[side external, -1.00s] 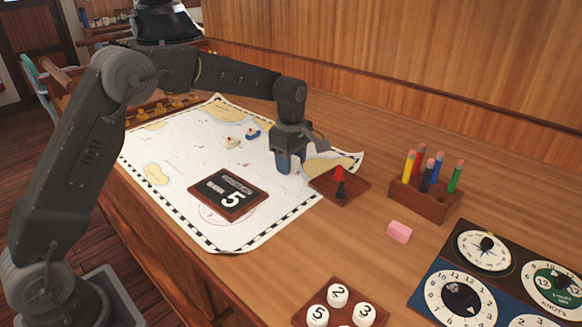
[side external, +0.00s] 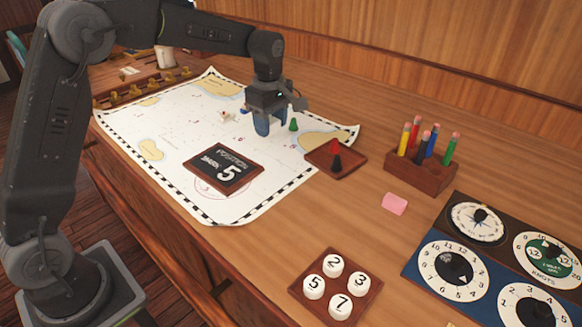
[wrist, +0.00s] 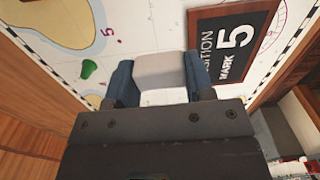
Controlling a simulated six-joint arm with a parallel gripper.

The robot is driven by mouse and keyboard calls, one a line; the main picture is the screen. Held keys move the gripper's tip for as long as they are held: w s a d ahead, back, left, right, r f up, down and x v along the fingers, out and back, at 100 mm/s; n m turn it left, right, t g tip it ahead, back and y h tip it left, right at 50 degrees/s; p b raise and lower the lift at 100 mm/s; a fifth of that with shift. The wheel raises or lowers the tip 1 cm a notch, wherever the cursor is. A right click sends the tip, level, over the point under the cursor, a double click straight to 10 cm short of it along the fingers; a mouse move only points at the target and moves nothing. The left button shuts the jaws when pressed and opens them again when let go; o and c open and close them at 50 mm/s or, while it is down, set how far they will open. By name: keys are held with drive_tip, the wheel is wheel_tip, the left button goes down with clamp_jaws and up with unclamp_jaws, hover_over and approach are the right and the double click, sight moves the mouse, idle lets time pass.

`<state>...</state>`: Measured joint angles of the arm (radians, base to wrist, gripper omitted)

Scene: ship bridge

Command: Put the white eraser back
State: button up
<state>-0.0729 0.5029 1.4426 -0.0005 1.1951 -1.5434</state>
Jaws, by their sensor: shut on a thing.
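The white eraser (wrist: 160,70) is a pale block between the two blue fingers of my gripper (wrist: 160,82) in the wrist view. My gripper is shut on it. In the side view my gripper (side external: 262,124) hangs over the chart, and the eraser cannot be made out behind the fingers. A dark slate marked 5 (side external: 223,169) lies on the chart, nearer the camera than my gripper. It shows at upper right in the wrist view (wrist: 235,42). A pink eraser (side external: 394,204) lies on the bare wood at the right.
A green piece (side external: 293,125) stands on the chart (side external: 150,125) just right of my gripper. A small tray (side external: 318,156) holds a red and a black piece. A pen block (side external: 420,177), dial panels (side external: 425,262) and a tray of numbered pieces (side external: 357,262) stand right and front.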

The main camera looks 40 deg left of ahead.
drive_tip(key=s+a+r, duration=0.1)
drive_tip(key=s+r, duration=0.1)
drive_tip(key=s, duration=0.1)
hover_over(300, 179)
drive_tip(key=shift+m, duration=0.3)
wheel_tip(300, 179, down, 7)
drive_tip(key=shift+r, duration=0.2)
drive_tip(key=shift+f, duration=1.95)
drive_tip(key=shift+f, duration=0.1)
drive_tip(key=o, duration=0.9)
drive_tip(key=shift+c, duration=0.2)
wheel_tip(300, 179, up, 12)
